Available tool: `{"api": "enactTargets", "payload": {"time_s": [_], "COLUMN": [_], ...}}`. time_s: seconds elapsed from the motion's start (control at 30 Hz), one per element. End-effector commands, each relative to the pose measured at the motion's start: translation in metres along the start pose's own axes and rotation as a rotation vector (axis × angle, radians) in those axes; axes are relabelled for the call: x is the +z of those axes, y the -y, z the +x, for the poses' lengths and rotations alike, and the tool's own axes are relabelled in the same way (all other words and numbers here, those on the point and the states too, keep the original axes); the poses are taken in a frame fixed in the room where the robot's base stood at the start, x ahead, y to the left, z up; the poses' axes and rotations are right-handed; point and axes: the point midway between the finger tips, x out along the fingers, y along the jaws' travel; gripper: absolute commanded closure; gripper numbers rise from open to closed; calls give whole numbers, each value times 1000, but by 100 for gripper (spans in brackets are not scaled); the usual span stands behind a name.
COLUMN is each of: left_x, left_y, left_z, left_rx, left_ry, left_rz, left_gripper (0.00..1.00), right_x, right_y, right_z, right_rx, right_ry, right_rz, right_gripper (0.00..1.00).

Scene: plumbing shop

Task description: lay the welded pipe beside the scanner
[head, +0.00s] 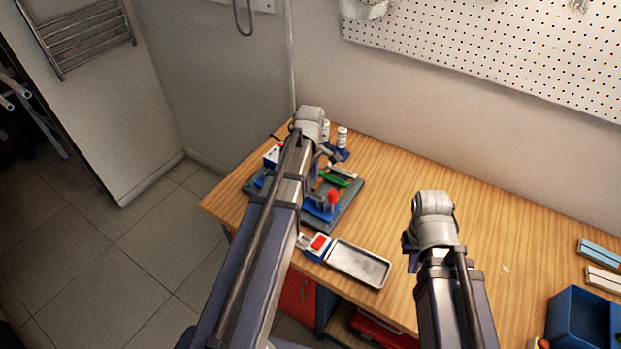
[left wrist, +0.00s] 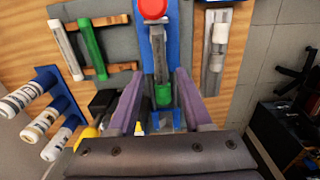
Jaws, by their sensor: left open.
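My left gripper (head: 322,165) is over the grey board (head: 348,214) on the bench. In the left wrist view its two fingers (left wrist: 158,100) stand apart, one on each side of a grey part with a green end (left wrist: 162,94) at a blue fixture (left wrist: 172,58); I see no contact. A green pipe (left wrist: 92,48) and a white pipe (left wrist: 66,50) lie side by side on wooden rests. I cannot tell which piece is the welded pipe. No scanner is clearly recognisable. My right gripper (head: 411,252) is above the bench to the right, its fingers mostly hidden.
A red knob (left wrist: 153,8) tops the fixture. White bottles (left wrist: 28,98) stand in a blue rack behind the board. A metal tray (head: 360,264) and a blue-and-white box with a red top (head: 318,245) are at the front edge. A blue bin (head: 580,318) is far right; mid-bench is clear.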

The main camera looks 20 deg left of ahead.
Motion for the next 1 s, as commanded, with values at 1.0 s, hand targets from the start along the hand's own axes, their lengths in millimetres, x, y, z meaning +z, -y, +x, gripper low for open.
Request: {"api": "enactTargets", "payload": {"time_s": [1.0], "left_x": [0], "left_y": [0], "left_z": [53], "left_rx": [0], "left_ry": [0], "left_rz": [0], "left_gripper": [50], "right_x": [-3], "right_y": [5], "right_z": [52], "right_rx": [0], "right_ry": [0], "right_rz": [1], "right_gripper": [100]}}
